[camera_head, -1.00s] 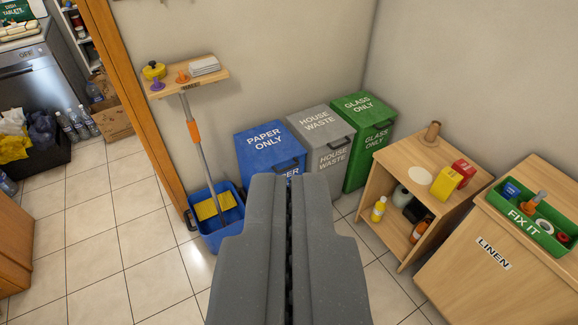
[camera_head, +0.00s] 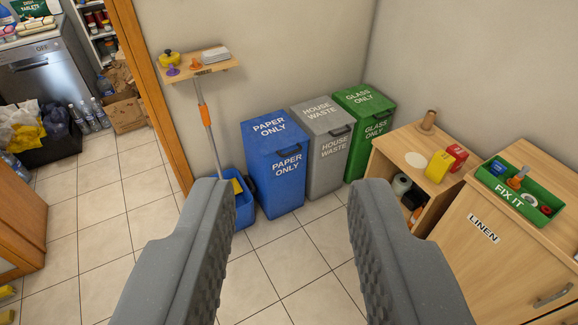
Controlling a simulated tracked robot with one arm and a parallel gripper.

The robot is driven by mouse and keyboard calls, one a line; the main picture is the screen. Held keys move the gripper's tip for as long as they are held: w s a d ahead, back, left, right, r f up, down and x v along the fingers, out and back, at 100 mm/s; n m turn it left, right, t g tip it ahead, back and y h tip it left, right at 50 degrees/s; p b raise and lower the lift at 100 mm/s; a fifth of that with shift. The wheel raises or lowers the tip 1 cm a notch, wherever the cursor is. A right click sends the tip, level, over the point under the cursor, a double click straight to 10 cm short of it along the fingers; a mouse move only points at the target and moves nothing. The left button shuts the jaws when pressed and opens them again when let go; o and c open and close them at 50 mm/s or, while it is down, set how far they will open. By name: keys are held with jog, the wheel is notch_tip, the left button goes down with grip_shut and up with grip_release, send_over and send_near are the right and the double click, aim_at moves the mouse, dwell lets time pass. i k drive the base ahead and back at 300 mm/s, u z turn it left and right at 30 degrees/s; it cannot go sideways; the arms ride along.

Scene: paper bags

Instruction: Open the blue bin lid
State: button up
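The blue bin (camera_head: 274,180) marked PAPER ONLY stands on the tiled floor against the back wall. Its blue lid (camera_head: 269,128) is shut, with a dark handle (camera_head: 290,142) at the lid's front edge. My gripper (camera_head: 290,200) is wide open and empty, its two grey fingers spread on either side of the lower picture. It is apart from the bin, nearer to the camera, and the bin shows between and beyond the fingers. The left finger hides part of the blue bucket (camera_head: 243,210) beside the bin.
A grey bin (camera_head: 325,150) and a green bin (camera_head: 370,140) stand close on the right. A mop (camera_head: 207,128) under a small wall shelf (camera_head: 201,70) is on the left. A wooden shelf unit (camera_head: 400,155) and a LINEN cabinet (camera_head: 490,235) are on the right. Floor (camera_head: 285,265) in front is clear.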

aim_at(272, 132)
jog(key=k, duration=0.9)
jog(key=z, duration=0.45)
jog(key=i, duration=2.8)
jog(key=u, duration=0.85)
